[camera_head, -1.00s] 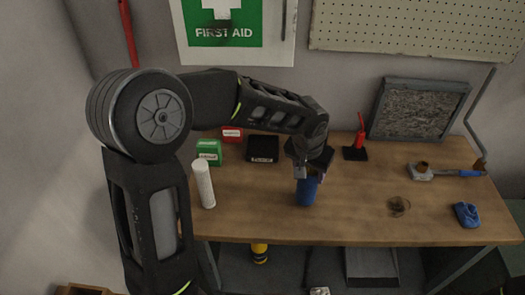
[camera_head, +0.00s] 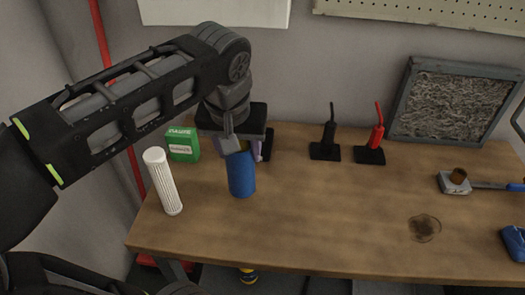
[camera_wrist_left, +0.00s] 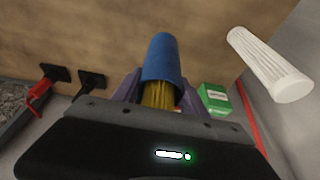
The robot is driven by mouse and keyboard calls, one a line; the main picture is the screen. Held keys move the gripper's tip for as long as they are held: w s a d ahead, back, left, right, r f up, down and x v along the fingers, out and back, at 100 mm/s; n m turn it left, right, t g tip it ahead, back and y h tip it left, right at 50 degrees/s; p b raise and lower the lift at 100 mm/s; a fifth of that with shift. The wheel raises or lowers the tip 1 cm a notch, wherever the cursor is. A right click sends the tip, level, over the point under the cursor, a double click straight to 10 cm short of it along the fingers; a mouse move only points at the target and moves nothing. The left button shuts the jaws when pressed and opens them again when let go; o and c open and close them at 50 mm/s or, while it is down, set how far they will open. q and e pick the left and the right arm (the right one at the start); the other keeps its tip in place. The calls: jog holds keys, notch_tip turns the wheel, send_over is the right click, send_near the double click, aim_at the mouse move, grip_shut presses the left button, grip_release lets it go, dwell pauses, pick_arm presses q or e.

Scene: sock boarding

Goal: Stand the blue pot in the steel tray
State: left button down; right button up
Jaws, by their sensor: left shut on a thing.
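The blue pot (camera_head: 241,175) is an upright-looking blue cylinder over the left part of the wooden workbench. My left gripper (camera_head: 238,148) is shut on it near its top end, from above. In the left wrist view the pot (camera_wrist_left: 163,60) sits between the purple-grey fingers, with yellow strands at its near end. I cannot tell whether its base touches the bench. No steel tray can be made out in the current views. My right gripper is not in view.
A white ribbed cylinder (camera_head: 162,182) stands left of the pot, with a green box (camera_head: 183,145) behind it. The bench's middle is mostly clear, apart from a stain (camera_head: 424,228).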

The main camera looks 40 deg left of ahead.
pick_arm(q)
jog(key=shift+s+a, duration=0.15)
jog(key=shift+s, duration=0.15)
jog(key=w+a+p, duration=0.1)
jog(key=w+a, duration=0.3)
jog(key=w, duration=0.4)
jog(key=w+a+p, duration=0.1)
jog(key=w+a, duration=0.3)
jog(key=w, duration=0.4)
jog(key=shift+a+p, duration=0.35)
jog(key=shift+s, duration=0.1)
jog(key=shift+f, duration=1.7)
jog(key=shift+f, duration=0.1)
